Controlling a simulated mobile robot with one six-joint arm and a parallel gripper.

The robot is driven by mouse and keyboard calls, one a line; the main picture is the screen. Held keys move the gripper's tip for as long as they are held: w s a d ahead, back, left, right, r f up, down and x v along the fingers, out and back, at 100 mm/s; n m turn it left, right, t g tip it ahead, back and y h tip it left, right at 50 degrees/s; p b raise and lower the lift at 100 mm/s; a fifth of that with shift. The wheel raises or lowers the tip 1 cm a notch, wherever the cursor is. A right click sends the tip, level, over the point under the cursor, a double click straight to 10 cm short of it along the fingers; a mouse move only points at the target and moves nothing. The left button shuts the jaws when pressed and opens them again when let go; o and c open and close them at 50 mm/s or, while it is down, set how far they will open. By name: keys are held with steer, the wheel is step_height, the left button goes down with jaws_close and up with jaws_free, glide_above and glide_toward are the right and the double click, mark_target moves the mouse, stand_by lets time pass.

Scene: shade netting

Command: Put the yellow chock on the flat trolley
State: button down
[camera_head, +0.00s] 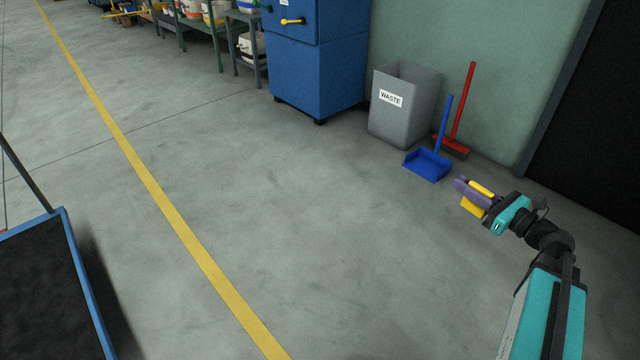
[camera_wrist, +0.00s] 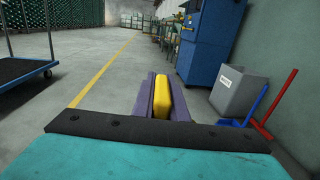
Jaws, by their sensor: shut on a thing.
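The yellow chock (camera_wrist: 161,97) is between the two purple fingers of my gripper (camera_wrist: 163,98) in the wrist view. My gripper is shut on it. In the head view my gripper (camera_head: 474,192) is at the right, held out above the floor, and the chock (camera_head: 472,206) shows below and between the fingers. The flat trolley (camera_head: 45,290), with a dark deck and blue rim, is at the lower left, well apart from my gripper. Part of it is cut off by the frame. It also shows at the left edge in the wrist view (camera_wrist: 48,69).
A grey waste bin (camera_head: 404,110), a blue dustpan (camera_head: 428,164) and a red broom (camera_head: 462,115) stand by the wall beyond my gripper. A blue cabinet (camera_head: 315,75) and shelves (camera_head: 205,35) line the back. The floor around the yellow line (camera_head: 165,205) is clear.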

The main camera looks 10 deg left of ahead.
steer(key=s+a+r+n+g+y, duration=0.1)
steer(key=s+a+r, duration=0.1)
steer(key=a, duration=0.5)
steer(key=shift+s+r+n+g+y, duration=0.2)
steer(key=shift+s+n+g+y, duration=0.1)
steer(key=shift+s+g, duration=0.15)
